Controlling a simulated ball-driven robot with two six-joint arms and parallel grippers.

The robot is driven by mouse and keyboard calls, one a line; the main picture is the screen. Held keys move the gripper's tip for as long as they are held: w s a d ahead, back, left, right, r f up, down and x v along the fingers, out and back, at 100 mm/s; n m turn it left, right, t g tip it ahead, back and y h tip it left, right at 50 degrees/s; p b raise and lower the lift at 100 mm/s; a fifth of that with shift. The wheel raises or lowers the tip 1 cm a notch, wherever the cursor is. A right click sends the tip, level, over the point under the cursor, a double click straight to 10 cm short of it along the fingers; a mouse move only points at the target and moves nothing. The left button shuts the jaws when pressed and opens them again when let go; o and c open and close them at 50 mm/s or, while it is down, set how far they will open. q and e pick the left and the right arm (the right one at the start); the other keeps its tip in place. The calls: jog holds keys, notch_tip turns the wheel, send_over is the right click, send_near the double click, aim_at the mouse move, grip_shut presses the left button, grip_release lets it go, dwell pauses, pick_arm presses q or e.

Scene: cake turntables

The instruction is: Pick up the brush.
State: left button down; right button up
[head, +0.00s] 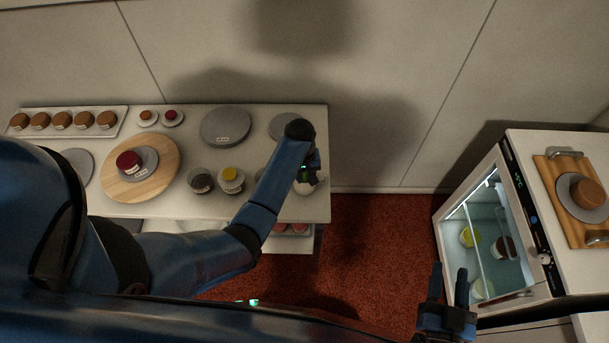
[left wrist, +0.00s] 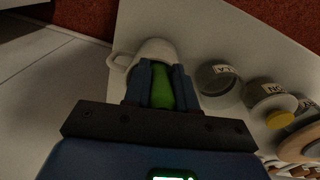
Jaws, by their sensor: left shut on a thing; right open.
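My left gripper (head: 308,176) is over the right end of the white table. In the left wrist view its fingers (left wrist: 170,84) are shut on a green handle, the brush (left wrist: 183,90). The brush's other end is hidden. A white mug (left wrist: 152,48) with a side handle is right behind the fingertips; it shows partly under the gripper in the head view (head: 306,187). I cannot tell whether the brush is still inside the mug. My right gripper (head: 447,291) is open and empty, low in front of the glass-door fridge.
The table (head: 275,207) also holds a wooden board (head: 160,188), grey turntables (head: 226,127) and a tray of cakes (head: 68,132). A fridge (head: 482,235) stands at right. Red carpet (head: 370,240) between is clear.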

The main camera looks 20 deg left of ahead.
pick_arm(q)
jog(key=r, duration=0.2)
jog(key=s+r, duration=0.1)
jog(key=r, duration=0.2)
jog(key=r+b, duration=0.1)
jog(key=r, duration=0.1)
jog(key=shift+s+d+r, duration=0.25)
jog(key=shift+r, duration=0.05)
jog(key=s+d+r+p, duration=0.1)
jog(key=s+d, duration=0.1)
jog(key=s, duration=0.5)
jog(key=s+d+r+p, duration=0.2)
jog(key=s, duration=0.5)
jog(key=shift+s+r, duration=0.15)
jog(key=shift+r, duration=0.1)
